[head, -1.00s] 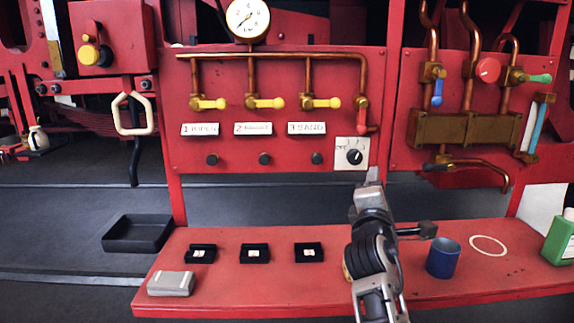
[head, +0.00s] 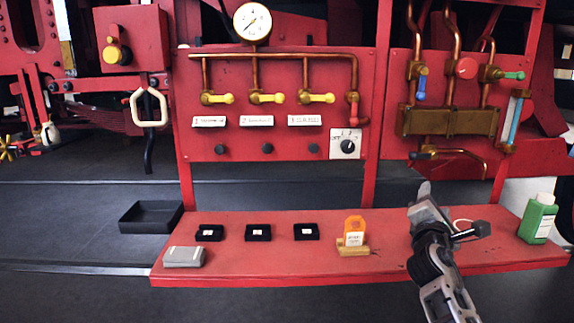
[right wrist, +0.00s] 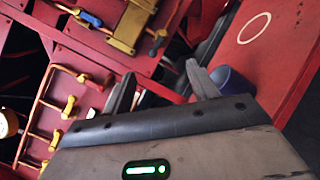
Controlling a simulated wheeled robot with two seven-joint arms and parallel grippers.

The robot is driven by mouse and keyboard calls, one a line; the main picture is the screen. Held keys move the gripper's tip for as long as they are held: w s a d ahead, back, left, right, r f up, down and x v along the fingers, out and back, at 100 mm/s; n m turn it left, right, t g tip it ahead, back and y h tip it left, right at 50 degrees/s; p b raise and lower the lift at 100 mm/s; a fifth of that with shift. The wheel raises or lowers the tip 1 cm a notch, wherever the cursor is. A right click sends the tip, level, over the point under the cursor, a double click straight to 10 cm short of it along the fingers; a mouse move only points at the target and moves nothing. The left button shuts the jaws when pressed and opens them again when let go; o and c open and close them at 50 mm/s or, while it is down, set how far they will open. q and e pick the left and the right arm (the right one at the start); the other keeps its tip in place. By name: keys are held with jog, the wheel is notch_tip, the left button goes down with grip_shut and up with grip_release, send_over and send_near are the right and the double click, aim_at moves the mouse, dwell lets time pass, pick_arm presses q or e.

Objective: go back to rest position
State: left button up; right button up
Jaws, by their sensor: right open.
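My right gripper (head: 424,192) is raised over the right part of the red bench (head: 290,268), in front of the red panel. In the right wrist view its two fingers (right wrist: 160,80) stand apart with nothing held between them. The blue cup (right wrist: 232,82) shows just beyond the right finger there, partly covered by it. In the head view my right arm hides the cup. My left gripper is not in view.
On the bench are a grey block (head: 184,257), three small black trays (head: 258,238), an orange labelled item (head: 353,232) on a wooden base and a green bottle (head: 537,218). A black bin (head: 150,218) is at left. Valves and a dial knob (head: 347,146) line the panel.

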jog(key=d+h, duration=0.2)
jog(key=d, duration=0.9)
jog(key=w+a+f+m+y, duration=0.2)
jog(key=a+f+m+y, duration=0.45)
jog(key=m, duration=1.15)
jog(key=s+a+f+g+y, duration=0.3)
jog(key=s+a+f+y, duration=0.2)
jog(key=s+a+f, duration=0.6)
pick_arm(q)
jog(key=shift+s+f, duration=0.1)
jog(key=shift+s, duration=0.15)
pick_arm(e)
jog(key=s+a+f+g, duration=0.1)
jog(key=s+a+f, duration=0.2)
jog(key=s, duration=0.6)
jog(key=s+a+f+g+y, duration=0.1)
jog(key=s+a+f, duration=0.3)
jog(key=s, duration=0.5)
jog(key=s+a+f+g+y, duration=0.1)
jog(key=s+a+f, duration=0.3)
jog(key=s, duration=0.5)
jog(key=shift+a+f+g, duration=0.15)
jog(key=shift+f+g, duration=0.15)
jog(key=shift+f, duration=0.15)
jog(key=shift+y, duration=0.25)
